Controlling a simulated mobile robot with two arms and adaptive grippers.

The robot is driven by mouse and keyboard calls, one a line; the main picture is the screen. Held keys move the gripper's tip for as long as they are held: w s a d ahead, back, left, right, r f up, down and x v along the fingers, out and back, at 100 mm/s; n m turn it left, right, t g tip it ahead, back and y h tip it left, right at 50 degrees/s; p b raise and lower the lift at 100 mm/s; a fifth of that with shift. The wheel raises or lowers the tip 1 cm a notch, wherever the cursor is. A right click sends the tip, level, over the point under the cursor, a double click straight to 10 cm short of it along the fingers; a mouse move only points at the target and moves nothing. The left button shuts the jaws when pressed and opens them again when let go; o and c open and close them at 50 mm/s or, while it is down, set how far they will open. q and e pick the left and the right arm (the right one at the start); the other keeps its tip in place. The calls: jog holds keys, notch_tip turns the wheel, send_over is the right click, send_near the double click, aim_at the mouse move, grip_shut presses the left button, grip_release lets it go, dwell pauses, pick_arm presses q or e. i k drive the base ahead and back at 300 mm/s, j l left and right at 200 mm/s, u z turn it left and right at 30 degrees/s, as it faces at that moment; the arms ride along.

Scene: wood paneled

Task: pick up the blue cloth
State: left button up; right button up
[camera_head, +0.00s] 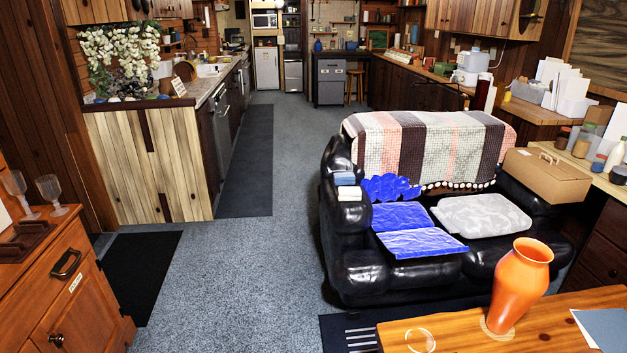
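A black leather sofa (350,270) stands right of centre. A small folded blue cloth (344,178) lies on its left armrest, just behind a similar pale cream folded piece (349,194). Bright blue crinkled material (415,242) is spread over the left seat, with a bunched blue piece (390,188) behind it against the backrest. I cannot tell whether these blue pieces are cloth or joined together. Neither of my grippers is in view.
A wooden table with an orange vase (522,285) and a glass (420,340) stands in front of the sofa. A grey cushion (482,216) and cardboard box (545,177) are on the sofa's right. A wooden cabinet (70,285) stands left. Carpet (245,260) between is clear.

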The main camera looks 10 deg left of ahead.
aim_at(346, 178)
jog(key=i+u, duration=0.15)
jog(key=u, duration=0.15)
jog(key=i+j+u, duration=0.1)
jog(key=u, duration=0.25)
jog(key=i, duration=4.8)
jog(key=i+z, duration=0.2)
jog(key=z, duration=0.2)
jog(key=i+z, duration=0.2)
jog(key=z, duration=0.2)
jog(key=i+j+z, duration=0.2)
jog(key=z, duration=1.95)
